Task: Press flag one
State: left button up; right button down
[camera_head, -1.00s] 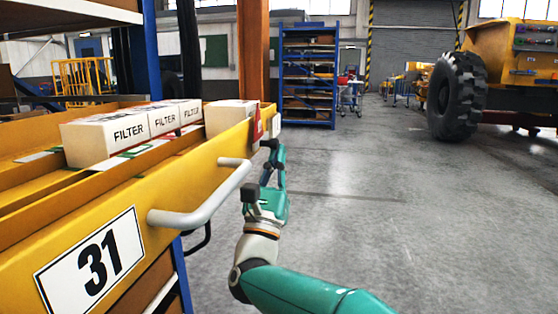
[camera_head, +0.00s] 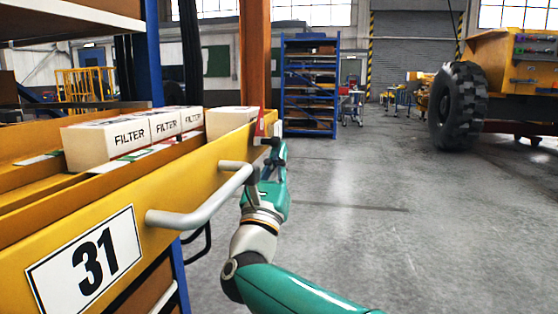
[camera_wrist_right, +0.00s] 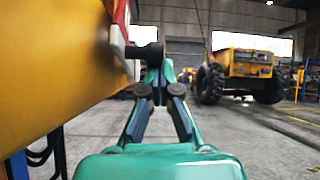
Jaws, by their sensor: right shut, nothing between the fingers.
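A small red flag (camera_head: 260,124) with a pale piece beside it stands at the far end of the yellow drawer front (camera_head: 215,190). It also shows at the top of the right wrist view, as a red and white piece (camera_wrist_right: 121,16). No number can be read on it. My right gripper (camera_head: 270,143) is shut and empty, just below and beside the flag. In the right wrist view the gripper tip (camera_wrist_right: 148,52) lies close by the lower end of the white piece; I cannot tell whether they touch. My left gripper is not in view.
The drawer has a grey bar handle (camera_head: 205,205) and a "31" plate (camera_head: 85,262). White FILTER boxes (camera_head: 108,140) lie in it. A blue shelf rack (camera_head: 308,85) and a large-wheeled yellow vehicle (camera_head: 500,75) stand behind. The floor to the right is clear.

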jog(key=shift+f, duration=0.1)
jog(key=w+d+f+b, duration=0.1)
jog(key=w+f+b, duration=0.2)
jog(key=b, duration=0.1)
jog(key=r+v, duration=0.1)
jog(key=v, duration=0.8)
jog(key=shift+s+a+f, duration=0.2)
jog(key=shift+s, duration=0.4)
